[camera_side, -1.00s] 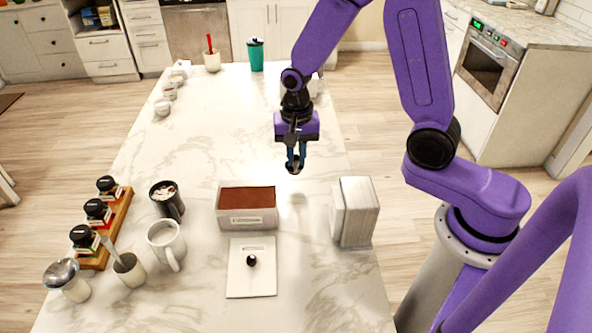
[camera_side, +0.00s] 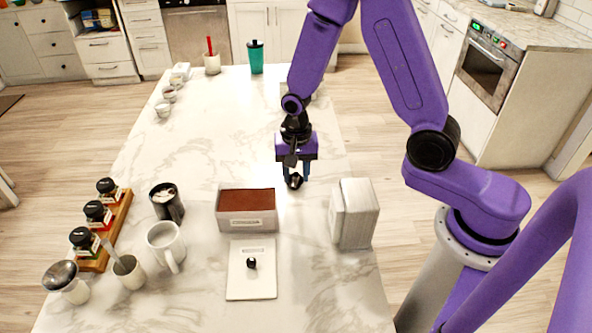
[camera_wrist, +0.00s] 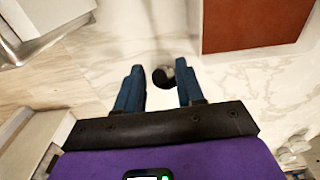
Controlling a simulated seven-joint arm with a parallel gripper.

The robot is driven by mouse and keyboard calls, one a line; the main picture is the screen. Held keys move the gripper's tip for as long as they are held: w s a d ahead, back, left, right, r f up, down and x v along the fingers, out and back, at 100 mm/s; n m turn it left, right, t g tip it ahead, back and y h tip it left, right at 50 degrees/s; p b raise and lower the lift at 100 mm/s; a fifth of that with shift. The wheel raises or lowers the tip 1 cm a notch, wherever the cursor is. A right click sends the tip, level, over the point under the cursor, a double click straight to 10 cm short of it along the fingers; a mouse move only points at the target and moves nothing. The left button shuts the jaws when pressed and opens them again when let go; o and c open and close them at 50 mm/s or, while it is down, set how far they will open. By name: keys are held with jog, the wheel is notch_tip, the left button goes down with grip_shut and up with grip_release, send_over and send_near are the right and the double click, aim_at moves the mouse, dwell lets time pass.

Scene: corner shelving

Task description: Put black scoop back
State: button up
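The black scoop (camera_side: 294,182) is a small dark piece below my gripper, right of the open container (camera_side: 247,222) of brown powder. In the wrist view the scoop (camera_wrist: 162,77) shows between and just beyond my fingertips, nearer the right finger, with a paler part beside it. My gripper (camera_side: 297,174) points down, its two blue fingers apart; the wrist view also shows the gripper (camera_wrist: 160,75) open with a gap around the scoop. Whether the scoop touches the counter or a finger is not clear. The white lid (camera_side: 251,283) with a black knob lies in front of the container.
A white block-like canister (camera_side: 356,215) stands close right of the container. Mugs (camera_side: 165,245), a dark cup (camera_side: 166,203) and a spice rack (camera_side: 96,235) stand to the left.

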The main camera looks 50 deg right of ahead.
jog(key=shift+r, duration=0.1)
notch_tip(320, 180, up, 12)
jog(key=s+r+n, duration=0.3)
jog(key=s+n, duration=1.8)
jog(key=s, duration=0.2)
jog(key=shift+s+d+n+y, duration=0.25)
jog(key=shift+s+n+y, duration=0.05)
jog(key=shift+s, duration=0.1)
